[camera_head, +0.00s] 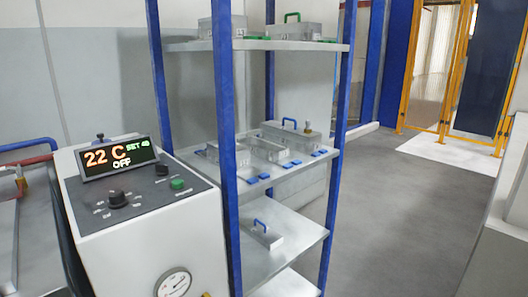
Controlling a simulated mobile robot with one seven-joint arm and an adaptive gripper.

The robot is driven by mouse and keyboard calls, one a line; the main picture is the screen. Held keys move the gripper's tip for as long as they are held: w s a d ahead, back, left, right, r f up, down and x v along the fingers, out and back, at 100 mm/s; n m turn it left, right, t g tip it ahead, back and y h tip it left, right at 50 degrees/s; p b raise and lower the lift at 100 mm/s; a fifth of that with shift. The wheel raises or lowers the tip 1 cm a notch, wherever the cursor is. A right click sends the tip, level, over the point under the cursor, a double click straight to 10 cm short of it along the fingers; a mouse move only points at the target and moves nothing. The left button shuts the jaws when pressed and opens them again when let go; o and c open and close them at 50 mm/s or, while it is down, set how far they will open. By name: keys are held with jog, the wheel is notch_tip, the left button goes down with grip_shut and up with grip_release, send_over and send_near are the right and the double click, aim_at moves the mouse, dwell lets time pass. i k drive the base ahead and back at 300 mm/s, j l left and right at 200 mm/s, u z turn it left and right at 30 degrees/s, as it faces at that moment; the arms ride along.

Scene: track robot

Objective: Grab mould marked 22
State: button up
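Metal moulds lie on a rack (287,181) with blue posts. On the middle shelf, a long mould with a blue handle (285,134) is at the back, and a grey mould with a dark marking (241,157) is near the front left post, partly hidden by it. The marking is too small to read surely. A mould with a green handle (287,30) is on the top shelf. A small mould with a blue handle (262,236) is on the lower shelf. I read no clear 22 on any mould. My gripper is not in view.
A white control box (135,240) with a display (118,157) reading "22 C", "SET 40" and "OFF" stands left of the rack. Grey floor (400,220) is clear right of the rack. Yellow-framed gates (434,70) stand behind; a pale cabinet (500,235) borders the right.

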aim_at(278, 155)
jog(key=i+l+z, duration=0.1)
jog(key=i+l, duration=0.3)
jog(key=i+j, duration=0.6)
